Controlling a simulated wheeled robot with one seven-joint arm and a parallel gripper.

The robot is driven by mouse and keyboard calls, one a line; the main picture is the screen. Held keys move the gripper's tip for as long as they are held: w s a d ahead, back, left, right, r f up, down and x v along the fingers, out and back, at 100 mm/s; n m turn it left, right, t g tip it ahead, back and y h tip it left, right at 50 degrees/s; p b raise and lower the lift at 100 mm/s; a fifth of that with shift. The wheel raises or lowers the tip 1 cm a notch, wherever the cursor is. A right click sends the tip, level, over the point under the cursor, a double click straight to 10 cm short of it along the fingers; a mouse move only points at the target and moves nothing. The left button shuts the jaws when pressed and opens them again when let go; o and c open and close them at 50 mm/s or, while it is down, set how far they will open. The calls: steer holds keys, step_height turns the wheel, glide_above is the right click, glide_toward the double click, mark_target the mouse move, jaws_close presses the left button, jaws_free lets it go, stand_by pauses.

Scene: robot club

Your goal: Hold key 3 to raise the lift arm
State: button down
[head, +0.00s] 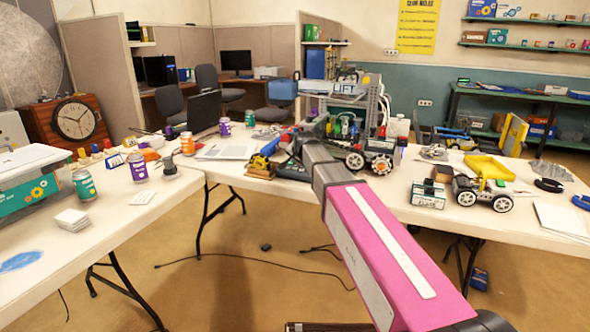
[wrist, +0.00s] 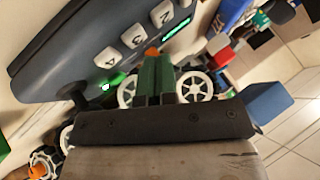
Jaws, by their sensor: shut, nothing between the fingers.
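A dark keypad (wrist: 85,45) with white numbered keys fills the upper left of the wrist view. Key 3 (wrist: 133,35) lies between key 4 (wrist: 104,57) and key 2 (wrist: 162,13). My gripper (wrist: 153,54) is shut and empty, its green fingers pointing toward the keypad. The orange fingertip shows just right of and below key 3; I cannot tell whether it touches anything. In the head view the keypad (head: 293,168) is partly behind my arm, which hides the fingertips. The wheeled lift robot (head: 354,160) stands beyond, under a LIFT sign (head: 345,88).
Right of my arm are a small box (head: 428,194) and a wheeled robot with a yellow tray (head: 487,168). Spoked white wheels (wrist: 193,86) show beside my fingers in the wrist view.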

mark_target(296, 168)
steer(key=shift+f, duration=0.1)
steer(key=shift+f, duration=0.3)
steer(key=shift+f, duration=0.4)
stand_by(0.9)
steer(key=shift+r, duration=0.15)
stand_by(2.5)
steer(key=shift+r, duration=0.7)
steer(key=shift+r, duration=2.5)
